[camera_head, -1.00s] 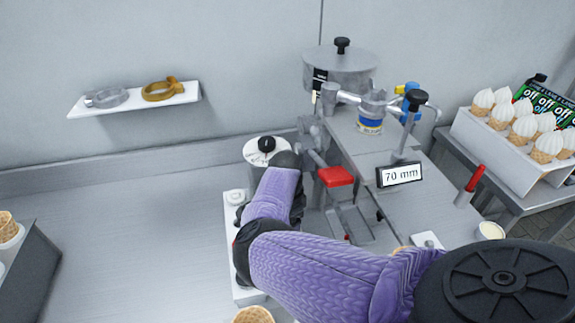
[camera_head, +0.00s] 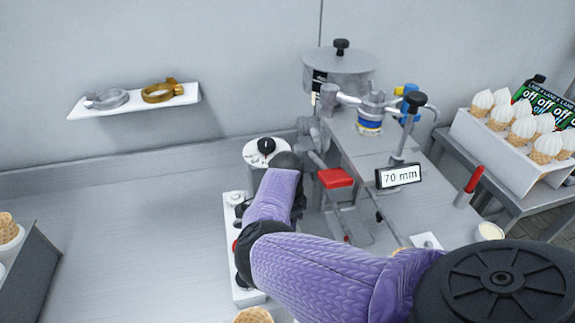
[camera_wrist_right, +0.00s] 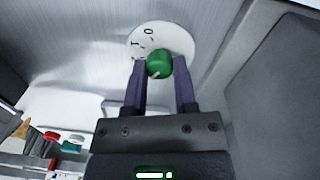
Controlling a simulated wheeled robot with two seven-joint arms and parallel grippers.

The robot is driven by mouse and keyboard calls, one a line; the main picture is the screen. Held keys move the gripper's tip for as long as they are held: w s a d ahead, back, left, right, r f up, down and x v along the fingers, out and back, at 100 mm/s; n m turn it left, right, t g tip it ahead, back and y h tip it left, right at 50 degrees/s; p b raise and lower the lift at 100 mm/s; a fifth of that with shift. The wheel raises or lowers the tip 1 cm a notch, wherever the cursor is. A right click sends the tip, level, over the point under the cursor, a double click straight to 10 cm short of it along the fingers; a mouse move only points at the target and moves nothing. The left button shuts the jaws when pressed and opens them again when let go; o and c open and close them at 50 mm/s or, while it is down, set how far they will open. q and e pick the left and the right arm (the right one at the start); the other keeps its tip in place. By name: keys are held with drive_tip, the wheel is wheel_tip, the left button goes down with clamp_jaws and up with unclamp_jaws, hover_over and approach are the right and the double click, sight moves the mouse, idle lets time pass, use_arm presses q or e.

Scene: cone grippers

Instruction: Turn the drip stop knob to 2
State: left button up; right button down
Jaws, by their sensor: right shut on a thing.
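In the right wrist view, a green round knob (camera_wrist_right: 159,65) sits on a white dial (camera_wrist_right: 181,39) with dark marks; one reads 0 and another looks like 1. A small light pointer mark shows on the knob's lower left edge. My right gripper (camera_wrist_right: 160,74) has its two purple fingers on either side of the knob and is shut on it. In the head view my right arm hides the gripper and the knob. My left gripper is in neither view.
A white cylinder with a black knob (camera_head: 266,145) stands just beyond my arm. The machine carries a red block (camera_head: 335,178) and a "70 mm" display (camera_head: 399,175). A white panel (camera_head: 246,297) lies beneath my arm. The counter (camera_head: 130,235) is clear at left.

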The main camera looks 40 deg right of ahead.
drive_tip(key=m, duration=0.3)
drive_tip(key=shift+m, duration=0.4)
drive_tip(key=shift+m+p, duration=0.3)
drive_tip(key=shift+m, duration=1)
drive_tip(key=shift+c, duration=2)
unclamp_jaws()
drive_tip(key=shift+r, duration=0.1)
wheel_tip(320, 180, up, 10)
drive_tip(key=p, duration=0.3)
drive_tip(key=shift+d, duration=0.15)
